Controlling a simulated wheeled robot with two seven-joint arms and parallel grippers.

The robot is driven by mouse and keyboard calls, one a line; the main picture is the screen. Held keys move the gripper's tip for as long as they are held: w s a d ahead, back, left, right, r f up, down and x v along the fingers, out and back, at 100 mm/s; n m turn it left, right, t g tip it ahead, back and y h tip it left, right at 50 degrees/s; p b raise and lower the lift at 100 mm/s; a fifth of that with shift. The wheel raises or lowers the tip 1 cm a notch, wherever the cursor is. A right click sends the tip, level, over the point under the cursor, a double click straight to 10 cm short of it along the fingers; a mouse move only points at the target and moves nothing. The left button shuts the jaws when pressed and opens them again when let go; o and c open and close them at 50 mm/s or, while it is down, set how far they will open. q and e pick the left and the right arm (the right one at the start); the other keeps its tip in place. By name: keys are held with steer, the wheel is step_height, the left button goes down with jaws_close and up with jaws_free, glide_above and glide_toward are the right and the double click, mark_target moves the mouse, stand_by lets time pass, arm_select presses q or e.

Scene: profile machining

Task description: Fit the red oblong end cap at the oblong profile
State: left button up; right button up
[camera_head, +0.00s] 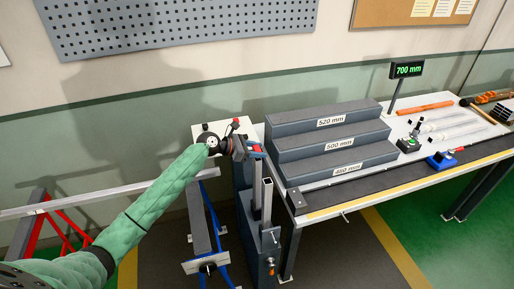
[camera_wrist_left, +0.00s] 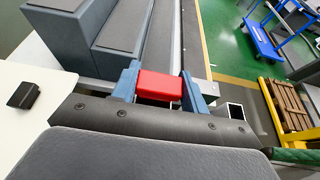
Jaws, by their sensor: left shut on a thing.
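The red end cap (camera_wrist_left: 160,86) is a block clamped between the two blue fingers of my left gripper (camera_wrist_left: 163,90) in the left wrist view. In the head view my left gripper (camera_head: 255,150) is above and slightly left of the upright profile (camera_head: 267,203). The profile has an open, hollow top end. In the left wrist view an open profile end (camera_wrist_left: 235,110) shows to the right of the fingers, apart from the red cap. The cap's underside is hidden. My right gripper is not in view.
A grey stepped block (camera_head: 330,145) with length labels stands on the workbench (camera_head: 450,172), right of the gripper. A white stand top (camera_head: 220,131) behind the gripper holds a black piece (camera_wrist_left: 25,90). A long bar (camera_head: 100,195) lies on supports at left.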

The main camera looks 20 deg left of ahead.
arm_select(q)
steer(key=shift+f, duration=0.1)
steer(key=shift+p, duration=0.4)
stand_by(0.5)
steer(key=shift+f, duration=1.05)
stand_by(1.3)
steer(key=o, duration=1.1)
steer(key=shift+b, duration=0.3)
steer(key=shift+a, duration=0.1)
